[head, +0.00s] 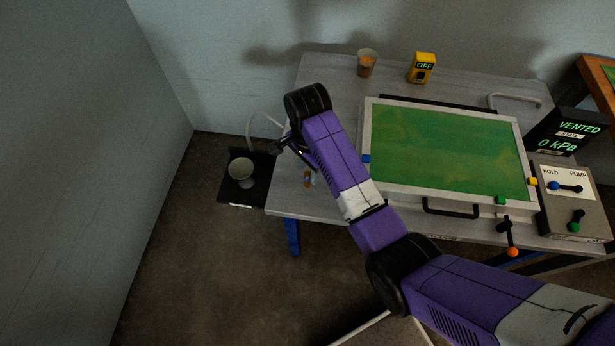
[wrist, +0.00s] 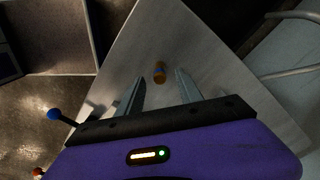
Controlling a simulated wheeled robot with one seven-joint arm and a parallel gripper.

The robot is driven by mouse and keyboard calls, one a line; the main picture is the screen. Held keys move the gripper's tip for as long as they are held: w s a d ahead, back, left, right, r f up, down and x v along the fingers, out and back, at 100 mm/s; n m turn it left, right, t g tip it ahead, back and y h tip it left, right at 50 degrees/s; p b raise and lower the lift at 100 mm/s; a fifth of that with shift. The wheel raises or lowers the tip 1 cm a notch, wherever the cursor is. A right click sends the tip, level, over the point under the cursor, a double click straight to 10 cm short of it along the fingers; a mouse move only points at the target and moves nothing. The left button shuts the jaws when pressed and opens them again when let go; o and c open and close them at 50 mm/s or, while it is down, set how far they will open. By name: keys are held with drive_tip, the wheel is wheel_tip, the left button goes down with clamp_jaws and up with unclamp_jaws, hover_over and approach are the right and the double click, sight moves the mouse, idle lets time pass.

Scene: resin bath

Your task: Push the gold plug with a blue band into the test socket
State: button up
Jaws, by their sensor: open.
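The gold plug with a blue band (wrist: 160,72) lies or stands on the grey table top in the wrist view, ahead of my fingers and in line with the gap between them. A small gold and blue piece, seemingly the same plug (head: 308,179), shows near the table's left front edge in the head view, beside my arm. My gripper (wrist: 160,78) is open, with nothing between its fingers. In the head view my gripper (head: 285,146) is dark and partly hidden by my wrist. I cannot make out the test socket in either view.
A green-windowed bath (head: 445,150) fills the table's middle. A cup (head: 367,62) and a yellow OFF box (head: 422,68) stand behind. A vented gauge (head: 568,132) and a lever panel (head: 570,195) are at right. A pale cup (head: 241,172) stands on a black plate beyond the table's left edge.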

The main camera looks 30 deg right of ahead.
sight(308, 173)
drive_tip(key=shift+f, duration=1.55)
drive_tip(key=shift+c, duration=0.2)
clamp_jaws()
drive_tip(key=shift+r, duration=0.1)
